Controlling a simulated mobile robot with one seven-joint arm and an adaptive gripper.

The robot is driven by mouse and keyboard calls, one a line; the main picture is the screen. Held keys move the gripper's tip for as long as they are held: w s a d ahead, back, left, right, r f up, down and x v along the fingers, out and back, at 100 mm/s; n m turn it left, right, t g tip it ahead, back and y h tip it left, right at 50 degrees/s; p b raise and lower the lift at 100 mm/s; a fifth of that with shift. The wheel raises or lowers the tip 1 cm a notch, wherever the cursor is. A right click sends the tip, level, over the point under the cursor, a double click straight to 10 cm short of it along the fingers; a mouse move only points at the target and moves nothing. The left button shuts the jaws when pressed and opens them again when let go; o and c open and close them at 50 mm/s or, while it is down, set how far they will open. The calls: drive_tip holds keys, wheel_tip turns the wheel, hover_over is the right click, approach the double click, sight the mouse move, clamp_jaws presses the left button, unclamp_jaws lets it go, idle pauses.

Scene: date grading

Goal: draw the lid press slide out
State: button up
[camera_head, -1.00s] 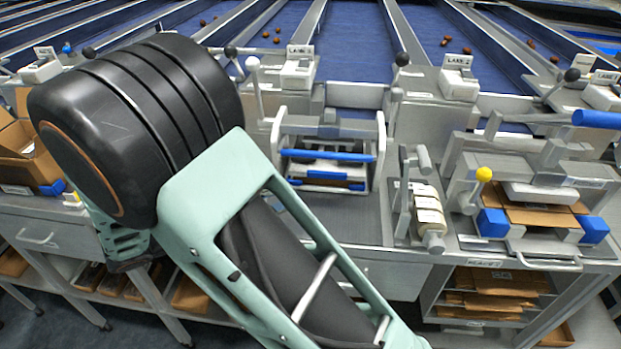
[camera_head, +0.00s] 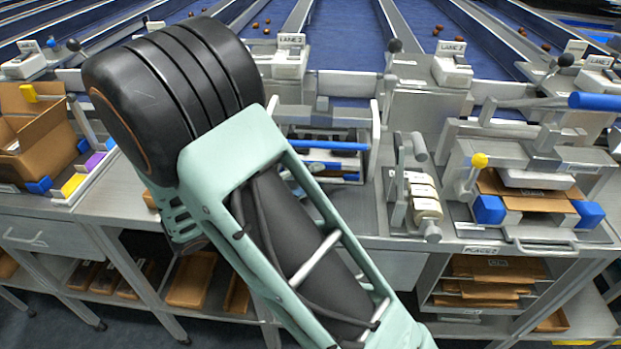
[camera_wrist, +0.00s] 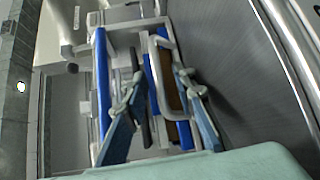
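The lid press appears to be the frame with a blue crossbar (camera_head: 328,145) in the middle of the bench; my arm hides its left part. In the wrist view, a long blue bar (camera_wrist: 102,85) and a grey pull handle (camera_wrist: 160,72) show in front of a blue-edged, brown-filled slide (camera_wrist: 172,95). My gripper (camera_wrist: 160,110) has its two fingers apart, one on each side of the handle, with nothing clearly held. Contact with the handle cannot be told.
Right of the press stand a label roll holder (camera_head: 425,200) and a station with a yellow-knobbed lever (camera_head: 479,160), blue blocks and flat cardboard. An open carton (camera_head: 45,140) stands at the left. Bare bench (camera_head: 112,195) lies between. Shelves with trays (camera_head: 190,280) are below the bench.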

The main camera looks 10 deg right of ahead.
drive_tip(key=shift+c, duration=0.6)
clamp_jaws()
